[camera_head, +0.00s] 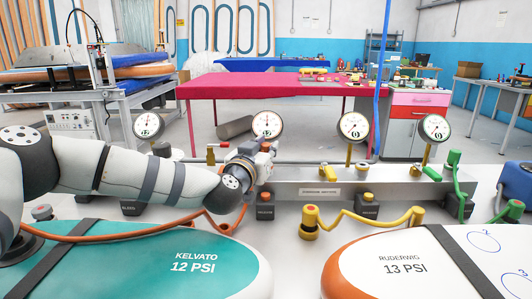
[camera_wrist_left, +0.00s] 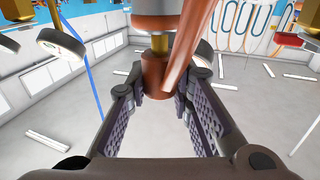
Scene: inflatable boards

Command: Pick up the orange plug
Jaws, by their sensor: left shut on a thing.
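The orange plug (camera_wrist_left: 156,82) sits between the two fingers of my left gripper (camera_wrist_left: 161,92) in the left wrist view, and the fingers are shut on it. An orange hose (camera_wrist_left: 192,45) runs off from it. A brass part and an orange-banded fitting (camera_wrist_left: 157,20) show just above it; I cannot tell whether they are joined. In the head view my left gripper (camera_head: 262,150) is at the metal manifold (camera_head: 305,182), below the second gauge, and mostly hides the plug. The orange hose (camera_head: 150,230) loops from the teal board (camera_head: 215,240). My right gripper is not in view.
Round gauges (camera_head: 354,126) stand along the manifold. A yellow plug (camera_head: 310,222) with its hose lies right of my gripper, near a white-and-orange board (camera_head: 360,260). A red table (camera_head: 260,84) stands behind.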

